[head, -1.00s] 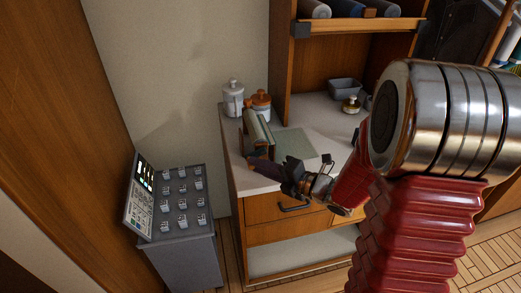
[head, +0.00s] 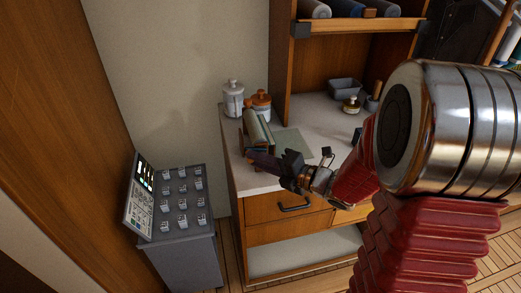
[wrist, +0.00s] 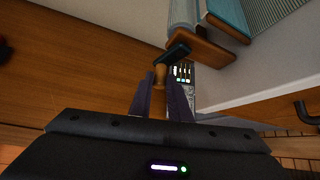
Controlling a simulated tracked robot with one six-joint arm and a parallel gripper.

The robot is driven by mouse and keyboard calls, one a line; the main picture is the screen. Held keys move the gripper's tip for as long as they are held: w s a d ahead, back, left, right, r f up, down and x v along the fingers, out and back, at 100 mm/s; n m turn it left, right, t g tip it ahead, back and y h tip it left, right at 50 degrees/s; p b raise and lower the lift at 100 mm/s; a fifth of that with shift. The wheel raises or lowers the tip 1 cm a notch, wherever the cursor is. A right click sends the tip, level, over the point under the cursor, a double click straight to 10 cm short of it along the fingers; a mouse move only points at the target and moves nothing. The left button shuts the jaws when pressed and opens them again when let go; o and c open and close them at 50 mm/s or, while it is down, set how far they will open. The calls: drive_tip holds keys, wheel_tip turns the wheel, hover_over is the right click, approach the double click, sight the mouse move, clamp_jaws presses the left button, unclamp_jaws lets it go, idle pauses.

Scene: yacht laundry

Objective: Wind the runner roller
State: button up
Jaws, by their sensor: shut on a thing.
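The runner roller (head: 257,128) stands at the left front of the counter, with pale green cloth wound on it. A flat stretch of the runner (head: 292,142) lies on the counter to its right. In the wrist view the roller's cloth (wrist: 184,14), a wooden end support (wrist: 205,50) and a teal crank arm (wrist: 176,52) show. My gripper (head: 256,158) is at the roller's near end. The wrist view shows its dark purple fingers (wrist: 160,84) shut on the wooden crank handle (wrist: 159,74). The fingers hide the handle's lower part.
A white jar (head: 233,100) and an orange-brown jar (head: 261,103) stand behind the roller. A grey bin (head: 345,90) and a small brass-coloured pot (head: 351,105) are farther right. A grey control console (head: 180,215) stands left of the cabinet. A drawer handle (head: 294,207) sticks out below.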

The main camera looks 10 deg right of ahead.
drive_tip(key=shift+d+r, duration=0.4)
drive_tip(key=shift+r, duration=0.45)
drive_tip(key=shift+d+r, duration=0.6)
drive_tip(key=shift+d, duration=0.1)
drive_tip(key=shift+d+r, duration=0.25)
drive_tip(key=shift+d, duration=0.45)
